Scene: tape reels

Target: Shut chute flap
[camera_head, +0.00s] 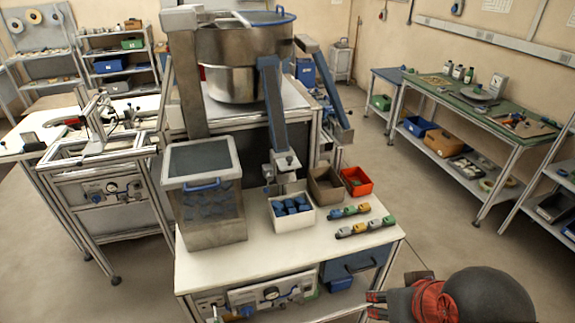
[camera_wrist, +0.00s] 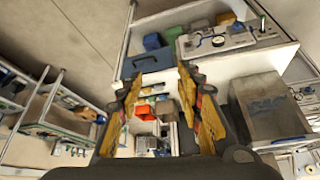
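A blue chute (camera_head: 272,100) slopes down from the steel bowl (camera_head: 240,62). A small grey flap-like piece (camera_head: 286,160) sits at its lower end, above a white bin (camera_head: 293,223) holding blue parts. I cannot tell how far the flap is open. My gripper (camera_head: 374,305) is at the bottom right, off the bench's front right corner and well apart from the chute. In the wrist view my gripper (camera_wrist: 160,76) shows its two fingers spread with nothing between them. The chute's end is not clear there.
A lidded hopper (camera_head: 208,205) stands left of the white bin on the bench (camera_head: 240,262). A brown box (camera_head: 325,186), an orange bin (camera_head: 356,181) and rows of small coloured parts (camera_head: 366,226) lie right. A green-topped table (camera_head: 470,100) stands farther right, with open floor between.

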